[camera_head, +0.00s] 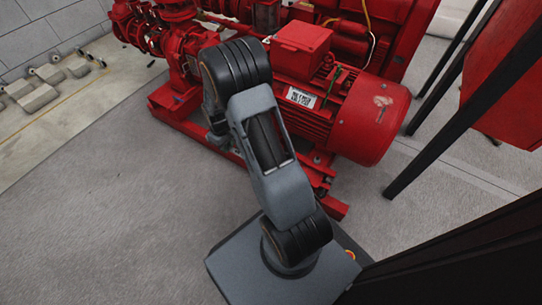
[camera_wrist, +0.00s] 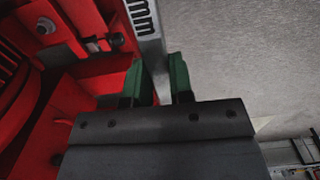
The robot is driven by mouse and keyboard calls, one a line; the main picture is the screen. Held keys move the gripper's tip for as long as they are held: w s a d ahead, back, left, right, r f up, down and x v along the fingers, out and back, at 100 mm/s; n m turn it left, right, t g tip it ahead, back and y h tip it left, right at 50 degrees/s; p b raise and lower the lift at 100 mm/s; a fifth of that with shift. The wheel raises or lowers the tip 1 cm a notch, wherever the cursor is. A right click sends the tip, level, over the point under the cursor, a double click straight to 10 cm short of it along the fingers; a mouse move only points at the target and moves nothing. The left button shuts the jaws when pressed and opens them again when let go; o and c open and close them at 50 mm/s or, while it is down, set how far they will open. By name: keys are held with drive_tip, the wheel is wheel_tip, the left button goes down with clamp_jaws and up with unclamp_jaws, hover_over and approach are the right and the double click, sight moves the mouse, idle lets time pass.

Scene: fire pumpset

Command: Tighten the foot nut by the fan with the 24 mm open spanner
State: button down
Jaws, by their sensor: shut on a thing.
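In the wrist view my gripper (camera_wrist: 159,80), with green finger pads, is shut on a flat grey spanner (camera_wrist: 145,28). The spanner runs up out of the top of the picture and shows part of a "mm" mark; its open end is out of view. A bolt head or nut (camera_wrist: 117,40) sits on the red steelwork left of the spanner, apart from it. I cannot tell whether it is the foot nut by the fan. In the head view the red motor (camera_head: 372,118) stands behind my arm, its rounded end cover to the right. My gripper and the spanner are hidden there.
A red base frame (camera_head: 190,122) runs under the motor and pump. Dark posts (camera_head: 428,128) and a red panel (camera_head: 505,85) stand at the right. Grey floor (camera_head: 110,220) is clear at the left front. Loose grey parts (camera_head: 40,97) lie by the wall.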

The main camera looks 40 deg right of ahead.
drive_tip(key=s+d+f+n, duration=0.2)
drive_tip(key=d+f+n, duration=0.1)
drive_tip(key=d+f, duration=0.4)
drive_tip(key=s+d+f+n, duration=0.3)
drive_tip(key=d+f, duration=0.4)
drive_tip(key=f, duration=0.1)
drive_tip(key=shift+s+n, duration=0.15)
drive_tip(key=shift+n, duration=0.25)
drive_tip(key=shift+a, duration=0.1)
drive_tip(key=shift+s+d, duration=0.75)
drive_tip(key=shift+d, duration=0.15)
drive_tip(key=shift+s+d, duration=0.7)
drive_tip(key=shift+d, duration=0.2)
drive_tip(key=shift+s+d, duration=1.45)
drive_tip(key=shift+d, duration=0.3)
drive_tip(key=shift+s+a+n, duration=0.2)
drive_tip(key=shift+s+n, duration=0.1)
drive_tip(key=shift+a, duration=0.1)
drive_tip(key=shift+w+a, duration=0.9)
drive_tip(key=shift+a, duration=0.25)
drive_tip(key=shift+w+a, duration=0.9)
drive_tip(key=shift+a, duration=0.25)
